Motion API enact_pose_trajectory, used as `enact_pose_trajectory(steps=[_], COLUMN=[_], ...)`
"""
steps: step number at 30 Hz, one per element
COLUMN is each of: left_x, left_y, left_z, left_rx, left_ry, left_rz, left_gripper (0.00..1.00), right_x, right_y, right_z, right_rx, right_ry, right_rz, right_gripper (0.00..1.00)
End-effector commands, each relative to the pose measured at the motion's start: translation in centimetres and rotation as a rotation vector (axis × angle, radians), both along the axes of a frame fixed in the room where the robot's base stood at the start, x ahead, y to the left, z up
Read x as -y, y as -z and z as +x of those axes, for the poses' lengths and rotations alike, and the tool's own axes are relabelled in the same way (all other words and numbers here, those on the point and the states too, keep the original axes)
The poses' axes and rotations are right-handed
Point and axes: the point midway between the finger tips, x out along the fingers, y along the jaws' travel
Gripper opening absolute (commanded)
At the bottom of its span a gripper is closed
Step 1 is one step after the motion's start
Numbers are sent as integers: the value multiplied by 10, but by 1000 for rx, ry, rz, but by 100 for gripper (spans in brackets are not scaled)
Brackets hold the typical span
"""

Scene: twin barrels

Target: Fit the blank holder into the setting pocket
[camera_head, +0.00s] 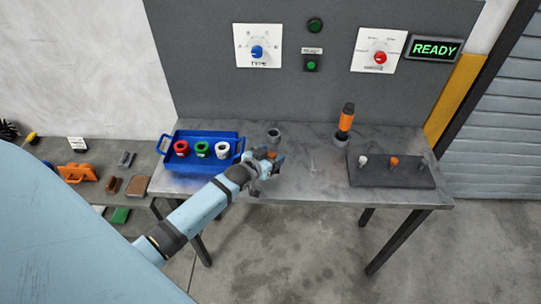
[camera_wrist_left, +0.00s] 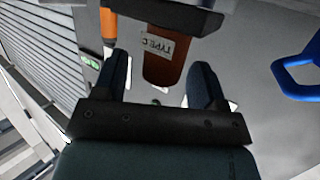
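My left gripper (camera_head: 267,166) is over the front middle of the metal table. In the left wrist view its two dark fingers (camera_wrist_left: 160,75) stand apart. A brown-orange handle with a white TYPE C label (camera_wrist_left: 165,62) lies between them, with a gap visible on each side. A dark block shows at the handle's far end. This looks like the blank holder; in the head view only a small orange patch (camera_head: 272,155) of it shows by the fingers. A grey ring-shaped socket (camera_head: 273,134), perhaps the setting pocket, stands just behind the gripper. My right gripper is out of view.
A blue tray (camera_head: 167,160) with red, green and white rings stands left. An orange-handled tool (camera_head: 346,117) stands upright in a grey base to the right. A dark block (camera_head: 390,177) with small pegs lies at the right. Behind, a panel has dials and a READY display (camera_head: 436,48).

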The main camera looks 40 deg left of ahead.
Motion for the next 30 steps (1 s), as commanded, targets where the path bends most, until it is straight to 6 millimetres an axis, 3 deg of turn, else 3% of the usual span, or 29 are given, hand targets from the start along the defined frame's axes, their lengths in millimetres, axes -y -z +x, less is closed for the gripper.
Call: enact_pose_trajectory(steps=[7, 11, 24, 30], left_x=[0, 0, -4, -5], left_y=[1, -1, -29, -37], left_z=[-1, -13, -104, -127], left_rx=[-3, -3, -3, -2], left_ry=[0, 0, 0, 0], left_rz=[0, 0, 0, 0], left_gripper=[65, 65, 65, 65], right_x=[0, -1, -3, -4], right_y=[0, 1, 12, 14], right_z=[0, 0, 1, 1], right_rx=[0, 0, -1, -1], right_ry=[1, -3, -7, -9], right_rz=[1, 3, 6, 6], right_gripper=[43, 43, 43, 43])
